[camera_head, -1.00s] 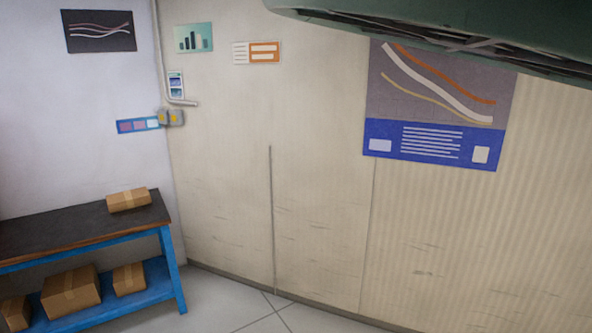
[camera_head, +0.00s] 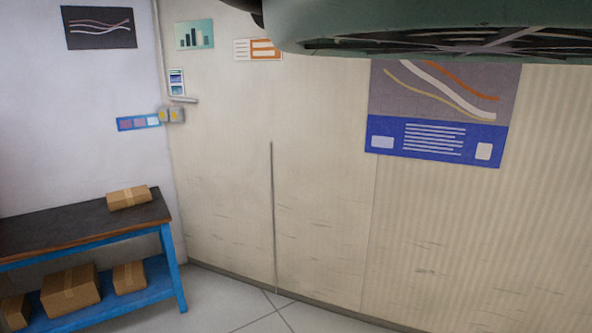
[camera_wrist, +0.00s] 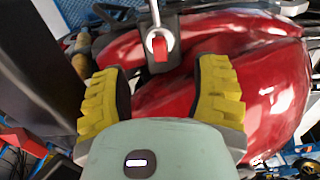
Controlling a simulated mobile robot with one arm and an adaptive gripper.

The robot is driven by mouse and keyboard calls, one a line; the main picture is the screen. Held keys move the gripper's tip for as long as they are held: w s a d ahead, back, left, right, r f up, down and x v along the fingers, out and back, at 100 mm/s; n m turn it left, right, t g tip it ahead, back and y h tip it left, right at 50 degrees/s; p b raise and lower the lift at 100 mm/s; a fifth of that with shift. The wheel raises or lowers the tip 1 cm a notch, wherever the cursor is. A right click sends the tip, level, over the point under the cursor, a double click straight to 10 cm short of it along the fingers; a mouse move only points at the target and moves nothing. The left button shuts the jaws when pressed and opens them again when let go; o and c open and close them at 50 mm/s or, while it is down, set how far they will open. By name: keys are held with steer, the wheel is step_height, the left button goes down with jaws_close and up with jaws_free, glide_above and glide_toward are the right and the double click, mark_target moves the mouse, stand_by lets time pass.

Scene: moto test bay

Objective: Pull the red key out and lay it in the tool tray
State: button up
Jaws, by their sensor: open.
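The red key (camera_wrist: 160,49) shows at the top centre of the wrist view, with a pale ring around its upper part and a dark mount behind it. My gripper (camera_wrist: 162,68) has two yellow ribbed fingers, spread wide apart with nothing between them. The key lies between and slightly beyond the fingertips in the picture; I see no contact. Glossy red bodywork (camera_wrist: 272,75) fills the space behind and right of the fingers. I cannot make out the tool tray in either view. The head view shows neither the key nor my gripper's fingers.
A blue-framed workbench (camera_head: 110,238) with a cardboard box (camera_head: 129,197) on top stands at left in the head view. Floor is clear beside it. In the wrist view, a dark block (camera_wrist: 30,75) is at left, and small blurred items crowd the lower corners.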

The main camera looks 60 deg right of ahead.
step_height(320, 180, down, 6)
steer(key=b, duration=0.4)
steer(key=shift+f+b, duration=0.2)
steer(key=shift+b, duration=0.2)
stand_by(1.1)
jaws_close()
stand_by(0.3)
steer(key=shift+r, duration=0.15)
steer(key=shift+r+p, duration=2)
steer(key=shift+r, duration=0.95)
steer(key=shift+f, duration=0.15)
